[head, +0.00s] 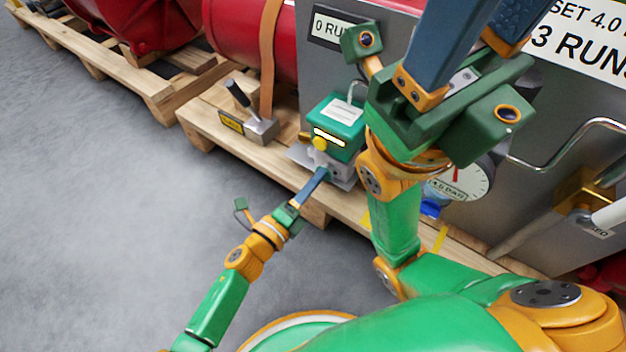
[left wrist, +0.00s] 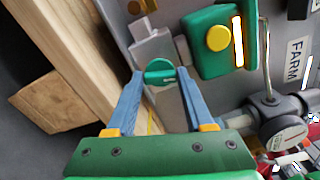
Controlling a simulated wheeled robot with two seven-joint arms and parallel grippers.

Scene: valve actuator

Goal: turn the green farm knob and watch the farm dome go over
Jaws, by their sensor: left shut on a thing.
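The green farm knob (left wrist: 160,71) sits on a grey block and shows between the fingertips in the left wrist view. My left gripper (left wrist: 160,82) is shut on it, one blue finger on each side. In the head view my left gripper (head: 322,173) reaches up to the base of the green actuator box (head: 335,120), and its fingers largely hide the knob. The yellow dome (head: 320,143) is on the box's face beside a lit pale strip; it also shows in the left wrist view (left wrist: 219,38). My right gripper (head: 482,28) is raised, fingers apart, tips cut off.
A grey lever box (head: 262,128) with a yellow label stands left of the actuator on the wooden pallet (head: 215,118). A pressure gauge (head: 468,180) and a bent pipe (head: 570,135) are at right. In the left wrist view a FARM label (left wrist: 297,62) is at right. Grey floor is clear.

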